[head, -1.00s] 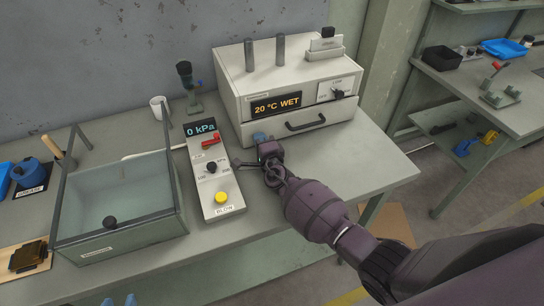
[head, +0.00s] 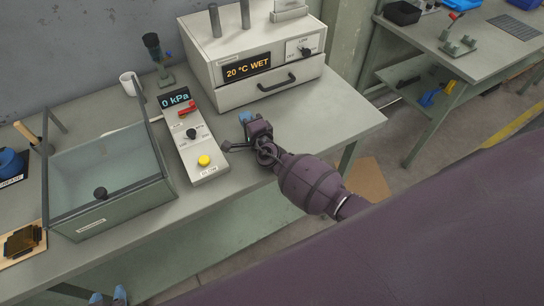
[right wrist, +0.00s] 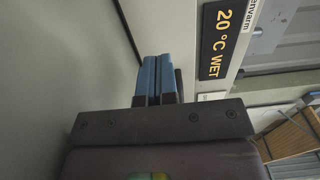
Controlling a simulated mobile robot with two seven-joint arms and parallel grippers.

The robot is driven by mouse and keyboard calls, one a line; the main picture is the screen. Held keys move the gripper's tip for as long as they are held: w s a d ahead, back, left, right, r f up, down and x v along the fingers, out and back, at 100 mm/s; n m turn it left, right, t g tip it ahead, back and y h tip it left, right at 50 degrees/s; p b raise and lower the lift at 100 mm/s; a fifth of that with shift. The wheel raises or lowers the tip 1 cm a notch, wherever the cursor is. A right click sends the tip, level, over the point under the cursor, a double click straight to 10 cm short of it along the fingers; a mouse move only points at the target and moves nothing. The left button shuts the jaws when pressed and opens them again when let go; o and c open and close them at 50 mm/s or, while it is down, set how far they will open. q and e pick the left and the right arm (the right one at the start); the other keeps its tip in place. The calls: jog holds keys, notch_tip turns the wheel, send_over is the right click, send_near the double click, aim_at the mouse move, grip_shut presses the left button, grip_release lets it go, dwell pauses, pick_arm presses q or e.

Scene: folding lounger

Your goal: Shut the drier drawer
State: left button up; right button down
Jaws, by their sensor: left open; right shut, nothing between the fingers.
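The drier (head: 215,65) is a cream box at the back of the bench with a "20 °C WET" display, also seen turned sideways in the right wrist view (right wrist: 228,38). Its drawer (head: 250,92) is the lower front panel with a black bar handle (head: 291,82). My right gripper (head: 245,117) is shut and empty, in front of the drawer and apart from the handle. Its blue fingertips (right wrist: 157,80) are together in the right wrist view. My left gripper (head: 108,297) shows only its parted blue tips at the bottom edge.
A control panel (head: 190,135) reading "0 kPa" with a red lever and yellow button lies left of my right gripper. A glass-walled box (head: 120,215) stands further left. A white mug (head: 130,83) is behind. The bench right of my gripper is clear.

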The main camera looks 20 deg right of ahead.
jog(key=s, duration=0.5)
jog(key=s+d, duration=0.1)
jog(key=s, duration=0.4)
jog(key=s+p, duration=0.1)
jog(key=s, duration=0.5)
jog(key=shift+d, duration=0.15)
